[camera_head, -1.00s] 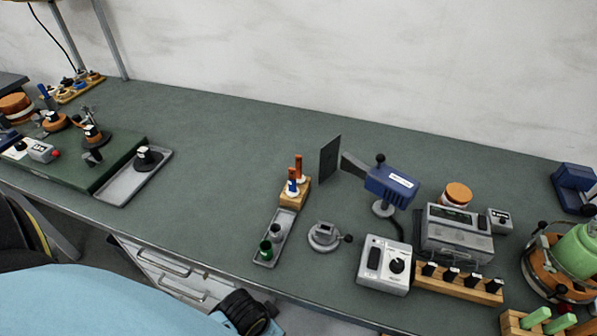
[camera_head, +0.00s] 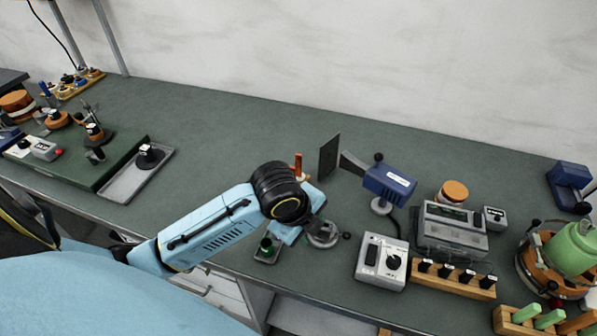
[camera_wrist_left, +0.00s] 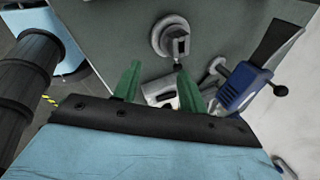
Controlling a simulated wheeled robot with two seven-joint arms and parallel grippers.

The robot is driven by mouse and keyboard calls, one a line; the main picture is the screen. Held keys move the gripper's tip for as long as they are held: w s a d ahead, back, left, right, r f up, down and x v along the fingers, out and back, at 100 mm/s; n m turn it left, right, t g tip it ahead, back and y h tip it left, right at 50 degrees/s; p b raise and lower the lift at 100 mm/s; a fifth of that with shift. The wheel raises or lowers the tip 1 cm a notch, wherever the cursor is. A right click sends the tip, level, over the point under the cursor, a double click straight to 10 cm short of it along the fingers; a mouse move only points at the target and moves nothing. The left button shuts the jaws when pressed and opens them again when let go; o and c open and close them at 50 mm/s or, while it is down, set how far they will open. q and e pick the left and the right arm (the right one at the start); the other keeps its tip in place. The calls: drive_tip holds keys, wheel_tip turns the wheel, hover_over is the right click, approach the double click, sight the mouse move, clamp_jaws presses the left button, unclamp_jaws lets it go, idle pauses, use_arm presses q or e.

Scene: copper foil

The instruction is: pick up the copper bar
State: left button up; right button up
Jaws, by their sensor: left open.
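A copper-coloured upright bar (camera_head: 298,163) shows in the head view just behind my left wrist. Its lower part and its wooden holder are hidden by the arm. My left arm reaches in from the left, its hand over the bench between the bar and the round grey stand (camera_head: 322,236). In the wrist view my left gripper (camera_wrist_left: 158,68) is open, its two green fingers apart. I see nothing held between them. The round grey stand (camera_wrist_left: 172,34) lies ahead of the fingertips. I cannot make out the copper bar in the wrist view. My right gripper is not in view.
A blue device (camera_head: 390,184) with a dark plate (camera_head: 329,156) stands right of the bar. A grey dial box (camera_head: 381,262) is nearer the front. The bench behind the arm is clear.

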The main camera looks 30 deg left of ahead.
use_arm(q)
drive_tip(key=w+a+r+m+y, duration=0.1)
drive_tip(key=w+a+r+m, duration=0.55)
drive_tip(key=w+m, duration=0.25)
drive_tip(key=m+y, duration=0.1)
drive_tip(key=m, duration=0.3)
approach(298, 155)
drive_tip(key=x, duration=1)
drive_tip(key=shift+w+f, duration=0.1)
drive_tip(key=shift+f, duration=0.3)
drive_tip(key=shift+y, duration=0.3)
drive_tip(key=shift+c, duration=0.4)
clamp_jaws()
